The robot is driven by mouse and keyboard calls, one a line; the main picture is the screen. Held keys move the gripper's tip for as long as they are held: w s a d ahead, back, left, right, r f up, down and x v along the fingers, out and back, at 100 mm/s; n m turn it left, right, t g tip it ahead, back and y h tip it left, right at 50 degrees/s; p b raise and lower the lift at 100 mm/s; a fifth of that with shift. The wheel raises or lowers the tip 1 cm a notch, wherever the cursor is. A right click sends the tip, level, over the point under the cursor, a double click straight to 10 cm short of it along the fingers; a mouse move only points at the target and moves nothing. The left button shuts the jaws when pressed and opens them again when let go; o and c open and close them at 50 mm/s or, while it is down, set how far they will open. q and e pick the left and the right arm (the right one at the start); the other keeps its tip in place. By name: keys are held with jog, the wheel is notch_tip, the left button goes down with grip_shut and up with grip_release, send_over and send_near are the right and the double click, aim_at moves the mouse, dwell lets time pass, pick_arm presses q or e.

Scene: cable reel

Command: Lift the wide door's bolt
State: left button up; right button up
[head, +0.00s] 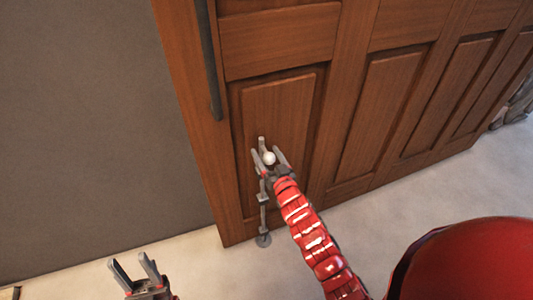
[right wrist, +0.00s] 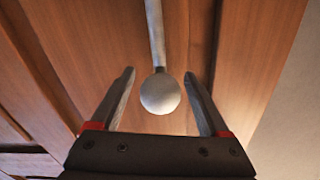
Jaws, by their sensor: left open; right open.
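The wide door (head: 280,105) is brown panelled wood. Its bolt (head: 263,215) is a grey vertical rod low on the door, with its foot at the floor and a pale round knob (head: 269,158) near the top. My right gripper (head: 269,152) is open at the knob, one finger on each side. In the right wrist view the knob (right wrist: 160,93) sits between the open fingers (right wrist: 158,85), with a visible gap on both sides. The rod (right wrist: 155,35) runs away behind it. My left gripper (head: 135,270) is open and empty, low at the left, away from the door.
A long dark vertical handle (head: 209,60) is on the door above and left of the bolt. A grey wall (head: 80,130) stands to the left. The pale floor (head: 225,270) before the door is clear. Grey stone-like objects (head: 520,100) show at the far right edge.

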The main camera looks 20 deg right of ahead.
jog(key=shift+w, duration=0.2)
grip_shut()
dwell(0.3)
